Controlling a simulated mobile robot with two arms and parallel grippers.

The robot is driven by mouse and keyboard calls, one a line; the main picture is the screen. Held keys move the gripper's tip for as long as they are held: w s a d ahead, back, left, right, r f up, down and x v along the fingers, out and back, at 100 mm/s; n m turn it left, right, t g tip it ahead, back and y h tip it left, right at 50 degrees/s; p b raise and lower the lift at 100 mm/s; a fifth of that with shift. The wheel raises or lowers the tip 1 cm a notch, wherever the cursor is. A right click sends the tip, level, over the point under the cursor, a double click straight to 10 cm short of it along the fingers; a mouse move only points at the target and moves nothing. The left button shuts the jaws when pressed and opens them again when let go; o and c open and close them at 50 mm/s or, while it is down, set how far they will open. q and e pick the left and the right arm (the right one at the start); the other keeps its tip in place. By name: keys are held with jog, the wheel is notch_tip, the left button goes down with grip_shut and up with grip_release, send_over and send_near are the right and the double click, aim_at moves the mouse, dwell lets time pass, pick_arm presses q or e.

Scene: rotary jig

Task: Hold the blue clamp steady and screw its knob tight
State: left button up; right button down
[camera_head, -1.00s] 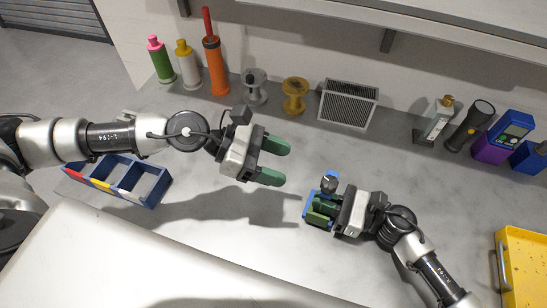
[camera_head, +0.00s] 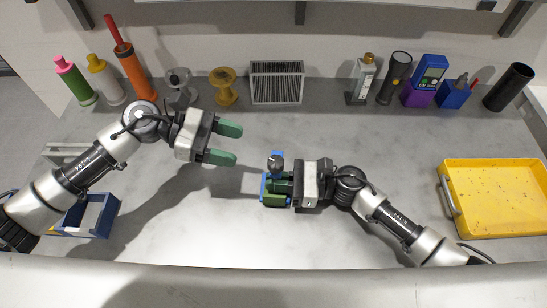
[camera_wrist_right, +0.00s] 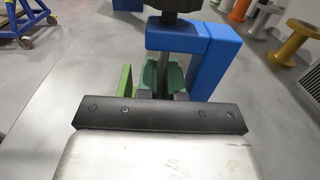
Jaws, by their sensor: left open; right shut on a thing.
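The blue clamp (camera_head: 265,188) stands on the grey table near the middle; it fills the top middle of the right wrist view (camera_wrist_right: 213,55). Its dark knob (camera_head: 276,164) is on top, and shows cut off at the upper edge in the right wrist view (camera_wrist_right: 175,8). My right gripper (camera_head: 280,188) comes from the right and is shut on the clamp with its green fingers. The finger contact is partly hidden by the gripper body. My left gripper (camera_head: 226,144) is open and empty, up and left of the clamp, its green fingers pointing right and apart from the knob.
Bottles (camera_head: 75,80), spools (camera_head: 224,86), a grey vent box (camera_head: 277,82), a flashlight (camera_head: 394,77) and a blue meter (camera_head: 429,72) line the back. A yellow tray (camera_head: 495,198) stands at right, a blue bin (camera_head: 98,216) at left. The table around the clamp is clear.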

aim_at(275, 161)
pick_arm(q)
jog(key=d+h, duration=0.1)
jog(key=d, duration=0.2)
jog(key=s+d+f+m+g+h, duration=0.1)
jog(key=d, duration=0.2)
jog(key=s+d+f+g, duration=0.1)
jog(key=d, duration=0.2)
jog(key=shift+s+d+f+m+h, duration=0.2)
jog(key=shift+f+m+h, duration=0.1)
jog(key=shift+h, duration=0.1)
jog(key=shift+a, duration=0.1)
jog(key=c, duration=0.9)
jog(key=shift+m+g+y, duration=0.3)
jog(key=shift+m+g, duration=0.3)
jog(key=shift+g, duration=0.5)
jog(key=o, duration=0.9)
